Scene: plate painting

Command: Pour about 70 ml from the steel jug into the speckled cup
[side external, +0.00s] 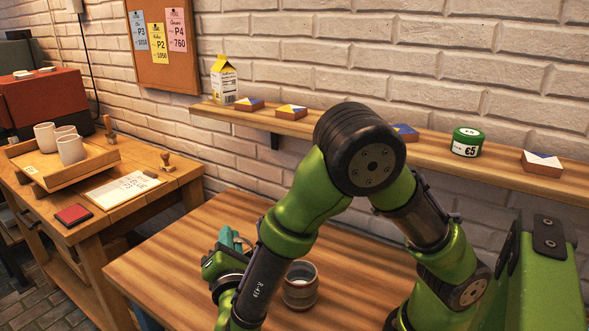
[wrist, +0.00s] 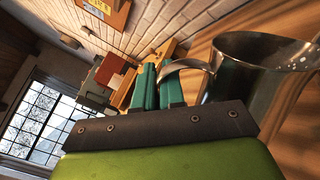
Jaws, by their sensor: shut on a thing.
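The steel jug (wrist: 232,88) shows at the right of the wrist view, shiny, with a curved metal handle (wrist: 190,66). My gripper (wrist: 160,85) has teal fingers and is shut on this handle. The jug runs out of the picture on the right, and I cannot tell how far it is tilted. In the side view my gripper (side external: 231,240) is low over the table, partly behind my forearm, which hides most of the jug. A small grey-brown cup (side external: 300,292), seemingly the speckled cup, stands upright on the table right of my forearm. Its speckles and content are unclear.
A wall shelf (side external: 330,125) holds a yellow carton (side external: 223,80), several small boxes and a green tin (side external: 466,142). A side table at left carries a wooden tray (side external: 95,163) with white cups. The wooden table (side external: 165,250) is bare left of my gripper.

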